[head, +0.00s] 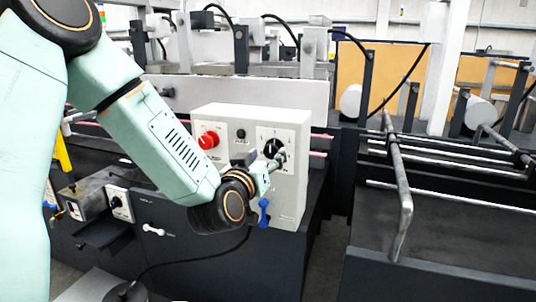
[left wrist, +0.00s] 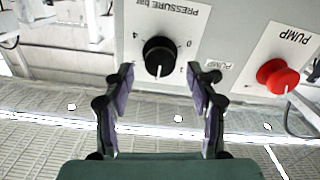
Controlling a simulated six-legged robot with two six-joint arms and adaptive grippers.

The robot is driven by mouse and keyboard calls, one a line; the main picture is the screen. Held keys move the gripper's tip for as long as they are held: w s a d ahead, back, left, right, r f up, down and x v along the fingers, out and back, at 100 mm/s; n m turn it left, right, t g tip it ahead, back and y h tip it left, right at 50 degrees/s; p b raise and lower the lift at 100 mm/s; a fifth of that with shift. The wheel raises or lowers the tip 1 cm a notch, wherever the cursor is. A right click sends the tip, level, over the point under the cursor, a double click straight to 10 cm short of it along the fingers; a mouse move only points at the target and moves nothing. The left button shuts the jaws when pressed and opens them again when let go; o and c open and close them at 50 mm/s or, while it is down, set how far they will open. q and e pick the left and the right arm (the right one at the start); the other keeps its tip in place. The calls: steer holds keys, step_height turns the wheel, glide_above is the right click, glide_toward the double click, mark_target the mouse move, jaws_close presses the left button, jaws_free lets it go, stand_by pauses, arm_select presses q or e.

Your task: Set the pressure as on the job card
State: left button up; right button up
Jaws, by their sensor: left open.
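The black pressure knob (left wrist: 160,56) sits on the white "PRESSURE bar" plate (left wrist: 215,20) of a light grey control box (head: 232,173). The left wrist view shows the plate upside down. The knob's white mark points toward the bottom of that picture; I cannot read the exact setting. In the head view the knob (head: 272,147) is partly hidden by my left gripper (head: 277,160). My left gripper is open, its two fingers (left wrist: 161,80) on either side of the knob's lower part, nothing held. I see no job card. My right gripper is out of view.
A red pump button (head: 208,140) is left of the knob; it shows at right in the left wrist view (left wrist: 278,76). A blue handle (head: 264,212) is low on the box. Metal rails (head: 398,165) stand at right.

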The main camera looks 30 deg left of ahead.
arm_select(q)
steer(key=v, duration=0.5)
steer(key=shift+s+d, duration=0.1)
steer(key=shift+s, duration=0.2)
steer(key=s+d+f+g+h+b, duration=0.1)
steer(key=s+d+f+g+h, duration=0.15)
steer(key=f, duration=0.65)
steer(key=s+d+f+m+g+h+b, duration=0.1)
steer(key=s+d+f+g, duration=0.25)
steer(key=f, duration=0.65)
steer(key=s+d+f+g+h+b, duration=0.1)
steer(key=s+d+f+g, duration=0.25)
steer(key=f, duration=0.55)
steer(key=s+f+m+g+b, duration=0.1)
steer(key=s+f+g, duration=0.3)
steer(key=s+f, duration=0.5)
steer(key=s+d+f+m+g+b, duration=0.1)
steer(key=s+f+g, duration=0.3)
steer(key=s+f, duration=0.5)
steer(key=s+m+b, duration=0.1)
steer(key=s, duration=0.3)
steer(key=shift+s+d, duration=0.3)
steer(key=shift+s, duration=0.1)
